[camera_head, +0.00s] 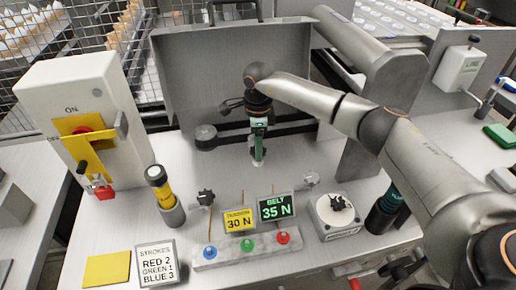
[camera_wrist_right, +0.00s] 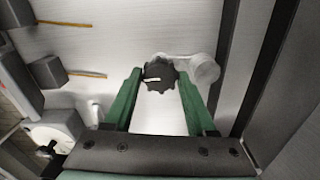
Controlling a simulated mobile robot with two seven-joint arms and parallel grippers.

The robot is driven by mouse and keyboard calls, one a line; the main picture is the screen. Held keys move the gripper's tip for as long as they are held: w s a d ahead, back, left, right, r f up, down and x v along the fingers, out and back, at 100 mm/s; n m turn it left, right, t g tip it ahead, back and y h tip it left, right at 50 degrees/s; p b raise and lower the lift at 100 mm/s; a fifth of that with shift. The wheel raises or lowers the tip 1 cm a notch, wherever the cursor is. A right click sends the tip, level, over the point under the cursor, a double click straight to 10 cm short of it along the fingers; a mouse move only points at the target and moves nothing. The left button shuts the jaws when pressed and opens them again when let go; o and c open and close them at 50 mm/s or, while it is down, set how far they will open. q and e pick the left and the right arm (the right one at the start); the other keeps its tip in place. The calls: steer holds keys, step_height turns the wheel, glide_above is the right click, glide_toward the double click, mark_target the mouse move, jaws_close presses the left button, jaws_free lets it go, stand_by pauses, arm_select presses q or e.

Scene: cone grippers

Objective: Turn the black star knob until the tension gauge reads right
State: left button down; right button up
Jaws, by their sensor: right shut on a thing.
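In the right wrist view, the black star knob (camera_wrist_right: 160,76) sits between the green fingers of my right gripper (camera_wrist_right: 158,84), with a white mark pointing left. A pale rounded part lies beside it. In the head view my right gripper (camera_head: 258,150) reaches down behind the displays and is shut on the knob, which it largely hides there. A dark display (camera_head: 276,207) reads "BELT 35 N" in green. The yellow sign (camera_head: 239,220) left of it reads "30 N"; its top word looks like "TENSION". My left gripper is not in view.
A block with blue, green and red buttons (camera_head: 247,248) stands in front. A white switch box (camera_head: 85,130) is left. An upright grey panel (camera_head: 190,80) stands behind my gripper.

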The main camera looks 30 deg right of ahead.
steer(key=shift+n, duration=0.9)
steer(key=n+b, duration=0.1)
steer(key=n, duration=0.1)
steer(key=shift+n, duration=0.3)
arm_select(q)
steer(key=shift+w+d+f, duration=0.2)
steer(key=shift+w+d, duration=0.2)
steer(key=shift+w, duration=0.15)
arm_select(e)
steer(key=shift+n, duration=0.3)
steer(key=shift+r, duration=0.1)
steer(key=shift+a, duration=0.1)
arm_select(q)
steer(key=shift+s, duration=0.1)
arm_select(e)
steer(key=o, duration=1.4)
step_height(320, 180, up, 12)
steer(key=shift+r, duration=0.2)
